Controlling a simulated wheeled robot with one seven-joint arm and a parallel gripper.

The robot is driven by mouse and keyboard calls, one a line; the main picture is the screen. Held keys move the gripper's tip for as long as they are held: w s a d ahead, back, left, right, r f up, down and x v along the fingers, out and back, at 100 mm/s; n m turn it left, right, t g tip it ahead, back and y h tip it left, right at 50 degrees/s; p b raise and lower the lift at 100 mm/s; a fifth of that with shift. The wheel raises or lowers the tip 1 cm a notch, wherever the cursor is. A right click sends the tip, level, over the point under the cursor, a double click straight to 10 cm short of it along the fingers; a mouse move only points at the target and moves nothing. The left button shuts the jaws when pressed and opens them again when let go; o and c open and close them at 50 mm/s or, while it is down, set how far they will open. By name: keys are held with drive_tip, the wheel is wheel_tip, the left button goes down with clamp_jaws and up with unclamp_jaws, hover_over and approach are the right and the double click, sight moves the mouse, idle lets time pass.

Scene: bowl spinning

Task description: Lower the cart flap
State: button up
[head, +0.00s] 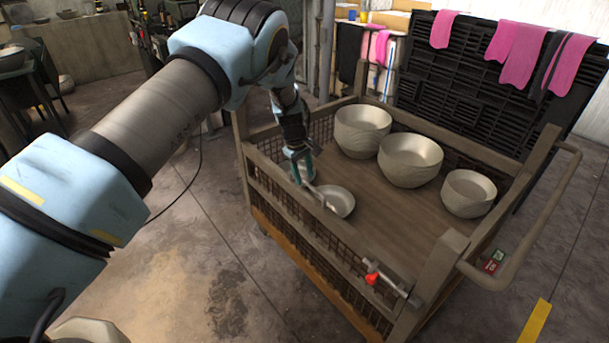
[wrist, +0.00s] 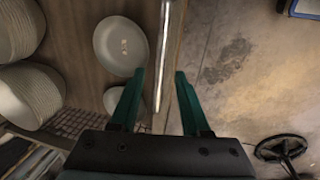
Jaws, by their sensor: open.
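The cart (head: 440,262) is a wooden frame with mesh sides. Its near long side, the flap (head: 322,222), looks upright, with a wooden top rail. A metal bolt with a red knob (head: 372,279) sits near its right end; I cannot tell whether it is latched. My gripper (head: 306,182) is at the top rail, left of the flap's middle. In the wrist view my gripper (wrist: 158,88) is open, with its two green fingers apart. A thin upright-looking edge (wrist: 164,52) passes between them. Contact cannot be told.
Several bowls stand in the cart: a shallow one (head: 341,200) close to my gripper and deeper stacks (head: 410,160) behind. A black slatted panel with pink cloths (head: 517,50) stands behind the cart. The floor (head: 200,270) in front of the flap is clear.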

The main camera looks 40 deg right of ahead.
drive_tip(key=shift+d+f, duration=0.15)
drive_tip(key=shift+f, duration=0.7)
drive_tip(key=shift+c, duration=0.3)
clamp_jaws()
idle(0.6)
